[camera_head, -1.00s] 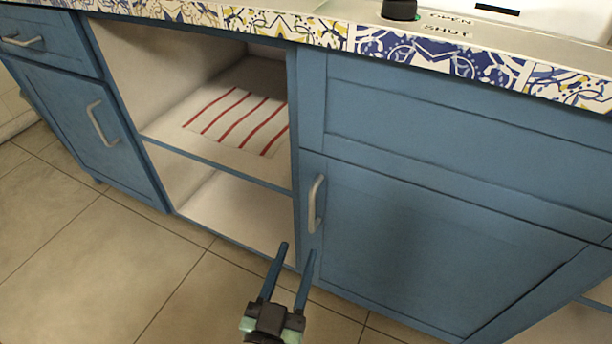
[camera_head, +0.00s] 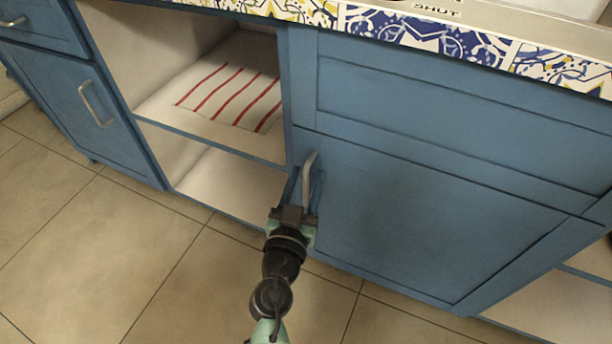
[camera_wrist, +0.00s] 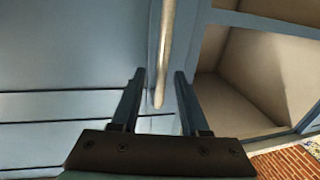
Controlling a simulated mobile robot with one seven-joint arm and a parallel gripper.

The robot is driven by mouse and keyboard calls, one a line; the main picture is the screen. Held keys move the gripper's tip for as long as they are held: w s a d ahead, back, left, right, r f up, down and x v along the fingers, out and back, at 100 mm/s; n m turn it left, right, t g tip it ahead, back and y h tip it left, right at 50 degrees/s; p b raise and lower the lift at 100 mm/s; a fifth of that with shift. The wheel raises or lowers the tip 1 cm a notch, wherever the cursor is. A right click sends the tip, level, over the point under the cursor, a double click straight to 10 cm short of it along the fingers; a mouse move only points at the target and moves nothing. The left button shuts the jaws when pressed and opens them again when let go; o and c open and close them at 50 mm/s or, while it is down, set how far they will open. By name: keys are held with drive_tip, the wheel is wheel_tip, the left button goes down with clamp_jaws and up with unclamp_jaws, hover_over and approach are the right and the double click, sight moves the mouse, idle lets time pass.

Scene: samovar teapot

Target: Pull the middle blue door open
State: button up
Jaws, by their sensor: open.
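The middle blue door (camera_head: 400,220) is closed, to the right of the open shelves in the head view. Its silver vertical handle (camera_head: 309,178) is near the door's upper left edge. My gripper (camera_head: 304,180) is at the handle, with its fingers open. In the wrist view the handle (camera_wrist: 164,60) comes down between the two open fingers of my gripper (camera_wrist: 158,75), with gaps showing on both sides. The door (camera_wrist: 70,50) fills the left of that view. The fingertips partly overlap the handle in the head view.
An open cabinet (camera_head: 215,165) with a red-striped cloth (camera_head: 230,95) on its shelf is left of the door. Another blue door with a handle (camera_head: 97,104) stands further left. The tiled floor (camera_head: 150,240) in front is clear. A patterned counter edge (camera_head: 400,28) runs above.

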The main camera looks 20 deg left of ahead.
drive_tip(key=shift+w, duration=0.15)
clamp_jaws()
idle(1.4)
